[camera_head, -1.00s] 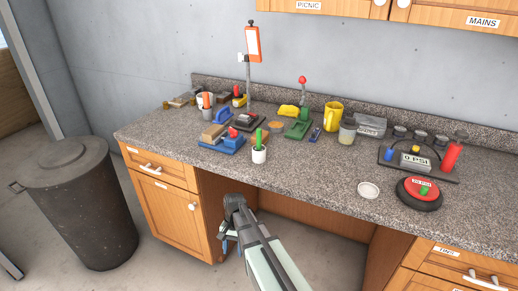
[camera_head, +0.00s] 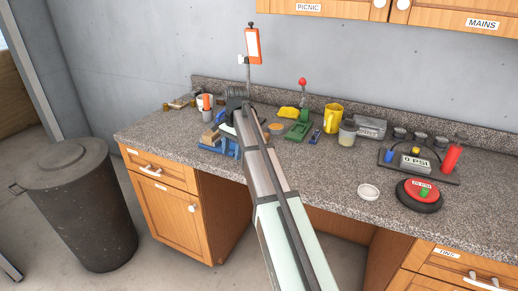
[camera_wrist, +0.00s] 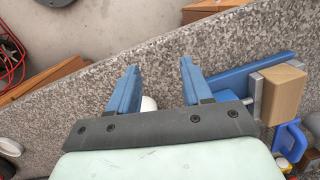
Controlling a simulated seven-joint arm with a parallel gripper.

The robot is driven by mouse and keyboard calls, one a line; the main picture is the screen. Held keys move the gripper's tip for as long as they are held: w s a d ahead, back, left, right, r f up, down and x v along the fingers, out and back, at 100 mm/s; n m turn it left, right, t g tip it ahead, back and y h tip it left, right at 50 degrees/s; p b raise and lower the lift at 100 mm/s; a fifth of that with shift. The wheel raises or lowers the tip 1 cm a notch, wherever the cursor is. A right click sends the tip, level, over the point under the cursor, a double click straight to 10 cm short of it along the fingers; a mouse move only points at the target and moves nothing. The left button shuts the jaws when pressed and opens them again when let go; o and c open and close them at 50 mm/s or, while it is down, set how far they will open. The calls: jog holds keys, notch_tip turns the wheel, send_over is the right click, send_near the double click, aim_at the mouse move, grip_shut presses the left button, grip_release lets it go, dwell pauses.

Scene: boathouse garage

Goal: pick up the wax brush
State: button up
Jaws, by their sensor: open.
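I cannot make out for certain which thing is the wax brush. A small white cup (camera_wrist: 148,104) shows partly between my fingers in the wrist view; the rest of it is hidden by the gripper. The green handle that stood in that cup in the earlier head view is now hidden behind my arm. My gripper (camera_wrist: 158,76) is open, its two blue fingers apart with nothing held between them. It is over the counter, near the cup. In the head view my arm covers the cup.
A blue tool with a wooden block (camera_wrist: 284,92) lies close beside my right finger in the wrist view. A green-based tool (camera_head: 298,130), yellow mug (camera_head: 332,118) and glass jar (camera_head: 347,132) stand to the right. The counter (camera_head: 325,172) is clear around the white lid (camera_head: 368,191).

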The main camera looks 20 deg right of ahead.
jog(key=d+r, duration=0.3)
jog(key=r, duration=0.1)
jog(key=w+d+r+m+h, duration=0.1)
jog(key=d+r, duration=0.3)
jog(key=r, duration=0.1)
jog(key=w+d+r+m, duration=0.1)
jog(key=d+r, duration=0.3)
jog(key=shift+r+h, duration=0.2)
jog(key=shift+h, duration=0.1)
jog(key=shift+d+f+m, duration=0.15)
jog(key=shift+f+m, duration=0.15)
notch_tip(320, 180, down, 8)
jog(key=shift+r, duration=0.1)
jog(key=shift+s+a+f, duration=0.1)
jog(key=shift+a+f, duration=0.05)
jog(key=shift+f, duration=1.15)
jog(key=shift+s+a+f, duration=0.1)
jog(key=shift+a+f, duration=0.05)
jog(key=shift+f, duration=1.15)
jog(key=shift+c, duration=0.4)
grip_shut()
